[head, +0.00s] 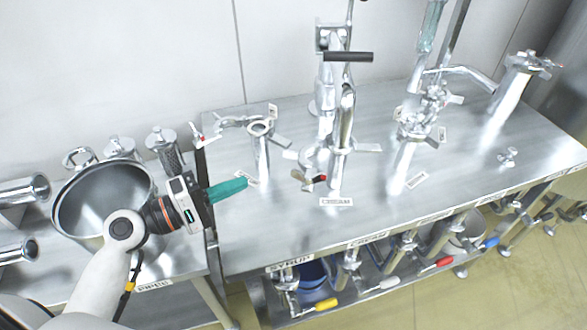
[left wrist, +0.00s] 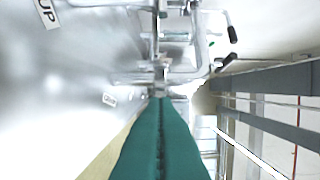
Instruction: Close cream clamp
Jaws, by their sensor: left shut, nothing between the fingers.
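The middle station has a label (head: 335,201) that is hard to read but seems to say cream. Its metal clamp (head: 313,155) sits around the upright pipe (head: 337,172), with parts sticking out to the sides. I cannot tell exactly how far it is open. My right gripper is not in view.
Another clamp pipe (head: 260,150) stands between my left gripper and the middle station. A further pipe (head: 403,165) stands to the right. A large metal pot (head: 68,205) is at the left. Bare tabletop (head: 265,225) lies near the front edge.

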